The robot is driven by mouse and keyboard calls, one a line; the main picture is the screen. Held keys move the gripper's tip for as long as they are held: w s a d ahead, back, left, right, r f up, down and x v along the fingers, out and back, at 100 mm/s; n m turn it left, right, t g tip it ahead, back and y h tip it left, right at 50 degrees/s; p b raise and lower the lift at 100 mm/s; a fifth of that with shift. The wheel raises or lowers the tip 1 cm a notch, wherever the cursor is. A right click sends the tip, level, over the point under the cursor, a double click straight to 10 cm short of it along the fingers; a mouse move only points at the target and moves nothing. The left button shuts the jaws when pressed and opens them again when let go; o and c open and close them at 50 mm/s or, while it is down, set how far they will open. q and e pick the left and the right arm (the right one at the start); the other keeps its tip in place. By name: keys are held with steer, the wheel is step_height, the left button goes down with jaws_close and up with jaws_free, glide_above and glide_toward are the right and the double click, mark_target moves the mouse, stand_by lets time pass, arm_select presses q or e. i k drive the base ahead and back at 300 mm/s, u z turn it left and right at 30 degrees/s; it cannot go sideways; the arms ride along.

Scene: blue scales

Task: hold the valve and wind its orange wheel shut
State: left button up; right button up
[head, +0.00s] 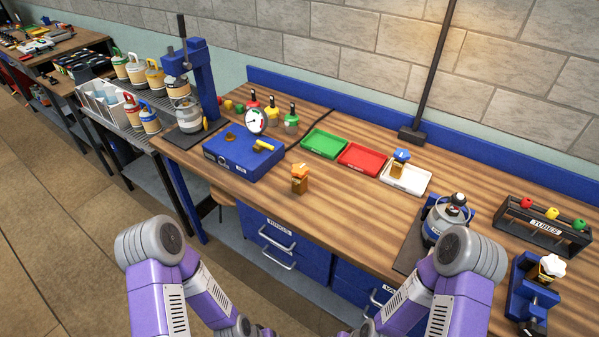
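The valve with the orange wheel (300,170) stands upright on the wooden bench near its front edge. Its brass-coloured body (299,186) shows below the wheel. Nothing touches it. My two purple arms come in at the bottom of the head view, left and right, and bend down below the bench's front edge. Both grippers are out of view past the bottom of the frame, so their state is hidden.
A blue scale (240,158) with a gauge stands left of the valve. Green (324,143), red (362,159) and white (406,179) trays lie behind it; a blue-wheeled valve (400,160) is at the white one. A white-wheeled valve (551,266) sits in a blue vise (527,295). Bench right of the orange-wheeled valve is clear.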

mark_target(300, 170)
steer(key=u, duration=1.6)
steer(key=i, duration=1.45)
steer(key=z, duration=2.65)
